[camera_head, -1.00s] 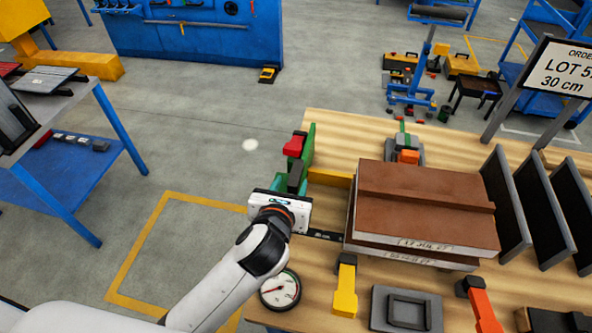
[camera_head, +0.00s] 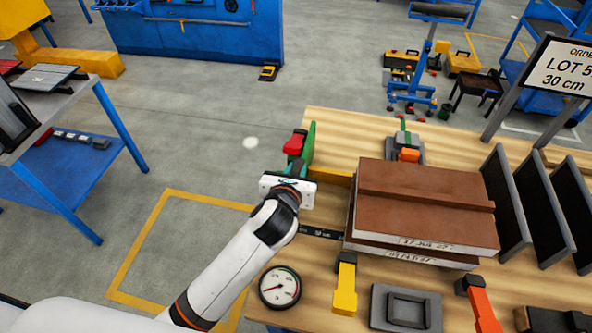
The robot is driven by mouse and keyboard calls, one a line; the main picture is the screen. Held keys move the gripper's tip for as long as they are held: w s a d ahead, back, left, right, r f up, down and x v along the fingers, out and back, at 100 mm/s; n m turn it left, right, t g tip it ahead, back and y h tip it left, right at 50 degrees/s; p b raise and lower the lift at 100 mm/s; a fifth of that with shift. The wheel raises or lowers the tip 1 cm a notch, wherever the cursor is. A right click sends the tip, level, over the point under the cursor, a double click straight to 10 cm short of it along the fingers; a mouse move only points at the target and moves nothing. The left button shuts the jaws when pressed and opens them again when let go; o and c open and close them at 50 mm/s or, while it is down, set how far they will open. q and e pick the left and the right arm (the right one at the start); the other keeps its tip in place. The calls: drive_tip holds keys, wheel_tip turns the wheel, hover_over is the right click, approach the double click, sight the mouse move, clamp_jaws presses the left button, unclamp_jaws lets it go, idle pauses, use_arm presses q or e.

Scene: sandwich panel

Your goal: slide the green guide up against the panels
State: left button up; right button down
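The green guide (camera_head: 309,146) stands upright at the left edge of the wooden table, with a red clamp or handle (camera_head: 294,143) at its top. The panels (camera_head: 425,205) lie stacked to its right, brown on top with pale edges. A gap with a yellow bar (camera_head: 331,176) lies between guide and stack. My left gripper (camera_head: 290,176) is at the guide's near side, below the red part. Its white wrist body hides the fingers and the guide's lower part, so I cannot tell whether it grips. My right gripper is not in view.
A round gauge (camera_head: 280,287), a yellow clamp (camera_head: 345,287), a grey square block (camera_head: 405,307) and an orange clamp (camera_head: 482,304) sit along the near side. Dark upright dividers (camera_head: 541,212) stand right of the stack. A black ruler strip (camera_head: 322,233) runs toward the stack.

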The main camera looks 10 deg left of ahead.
use_arm(q)
drive_tip(key=shift+d+r, duration=0.1)
drive_tip(key=shift+d, duration=0.1)
clamp_jaws()
drive_tip(key=d+p, duration=0.4)
drive_tip(key=d, duration=0.4)
drive_tip(key=shift+d, duration=0.2)
drive_tip(key=shift+a, duration=0.15)
drive_tip(key=o, duration=0.9)
unclamp_jaws()
drive_tip(key=shift+o, duration=0.2)
drive_tip(key=shift+s, duration=0.1)
